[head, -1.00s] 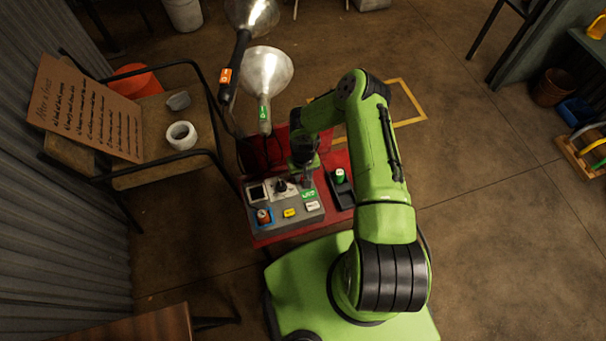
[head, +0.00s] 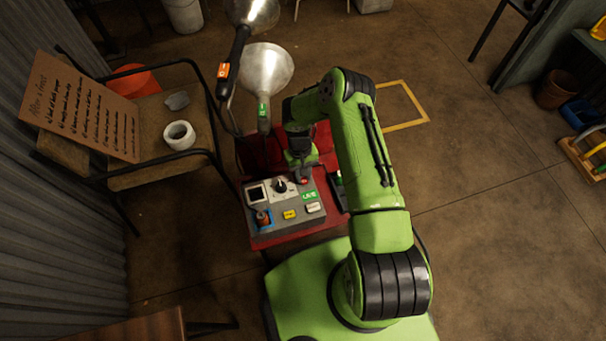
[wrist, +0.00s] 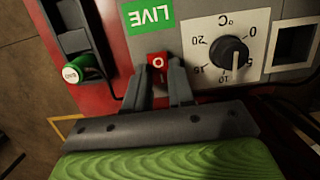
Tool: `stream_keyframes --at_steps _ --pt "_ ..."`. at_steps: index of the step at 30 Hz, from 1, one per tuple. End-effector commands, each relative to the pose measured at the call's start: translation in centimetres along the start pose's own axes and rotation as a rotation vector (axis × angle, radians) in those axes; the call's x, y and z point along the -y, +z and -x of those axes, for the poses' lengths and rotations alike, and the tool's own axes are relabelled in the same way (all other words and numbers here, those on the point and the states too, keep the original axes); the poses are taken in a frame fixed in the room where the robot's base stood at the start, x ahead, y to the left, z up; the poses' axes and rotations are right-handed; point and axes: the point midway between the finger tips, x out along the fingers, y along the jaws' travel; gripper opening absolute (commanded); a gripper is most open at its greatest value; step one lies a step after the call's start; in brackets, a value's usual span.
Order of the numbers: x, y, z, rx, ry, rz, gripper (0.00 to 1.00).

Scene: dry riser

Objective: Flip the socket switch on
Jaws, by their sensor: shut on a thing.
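The socket switch (wrist: 157,66) is a small red rocker marked O and I, on the grey panel (wrist: 200,78) beside a green LIVE label (wrist: 149,15). In the wrist view my gripper (wrist: 158,78) has one finger on each side of the rocker, and its jaws are shut on it. The fingers partly hide the lower part of the rocker. In the head view my gripper (head: 302,172) reaches down to the panel's far edge, just behind the LIVE label (head: 309,196).
A black temperature dial (wrist: 229,54) is beside the switch. A green-capped cylinder (wrist: 80,68) lies at a black holder on the other side.

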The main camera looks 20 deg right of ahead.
Motion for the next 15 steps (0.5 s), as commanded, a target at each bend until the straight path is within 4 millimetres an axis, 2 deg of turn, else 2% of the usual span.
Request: stream_keyframes --at_steps 2,3,7,15 --pt "-0.04 0.04 0.01 0.001 0.001 -0.001 0.0" --pt "-0.04 0.04 0.02 0.001 0.001 -0.001 0.28" --pt "-0.03 0.04 0.02 0.0 0.0 -0.001 0.48" --pt "-0.01 0.02 0.1 -0.001 0.0 0.0 0.49"
